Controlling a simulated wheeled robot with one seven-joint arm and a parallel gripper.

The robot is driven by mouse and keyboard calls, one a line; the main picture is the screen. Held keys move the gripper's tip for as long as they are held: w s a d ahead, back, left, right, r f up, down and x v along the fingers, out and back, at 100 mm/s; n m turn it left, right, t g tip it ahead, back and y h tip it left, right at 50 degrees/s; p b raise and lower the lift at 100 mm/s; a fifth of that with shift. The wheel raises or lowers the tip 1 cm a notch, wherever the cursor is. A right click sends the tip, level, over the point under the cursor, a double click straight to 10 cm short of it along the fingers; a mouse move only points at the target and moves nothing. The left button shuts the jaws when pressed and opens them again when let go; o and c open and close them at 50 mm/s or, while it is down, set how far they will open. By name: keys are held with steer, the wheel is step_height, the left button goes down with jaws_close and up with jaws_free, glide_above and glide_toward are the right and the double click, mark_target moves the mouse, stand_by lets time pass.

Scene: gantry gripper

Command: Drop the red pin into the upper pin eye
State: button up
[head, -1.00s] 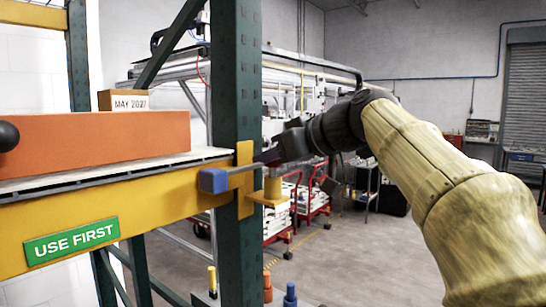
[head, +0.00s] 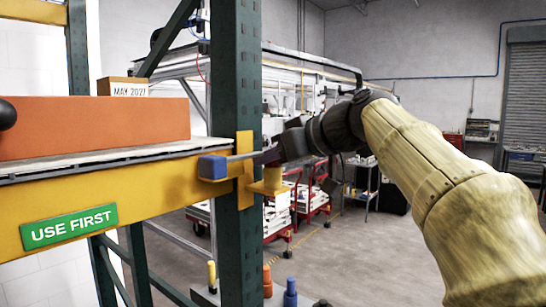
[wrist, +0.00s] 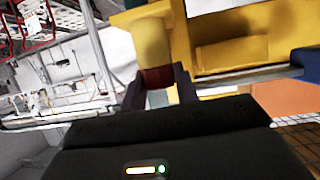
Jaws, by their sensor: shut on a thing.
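The red pin (wrist: 157,77) shows dark red between my gripper's two fingers in the wrist view. My gripper (head: 266,156) is shut on it, at the right side of the green post. A yellow tab (head: 268,188), seemingly the upper pin eye, juts from the yellow beam bracket just below my fingers. It also shows beyond the pin in the wrist view (wrist: 152,45). The pin's lower end is hidden, so I cannot tell whether it is inside the eye's hole. The pin is not distinct in the head view.
A blue-ended bar (head: 213,167) runs across the bracket close to my fingers. The yellow beam (head: 150,180) bears a large orange box (head: 95,130). The green post (head: 236,90) stands close left of my gripper. Open floor lies to the right.

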steer(key=o, duration=0.8)
steer(key=shift+o, duration=1.1)
steer(key=shift+w+d+f, duration=0.1)
steer(key=shift+w, duration=0.05)
steer(key=v, duration=1.7)
steer(key=shift+d, duration=0.2)
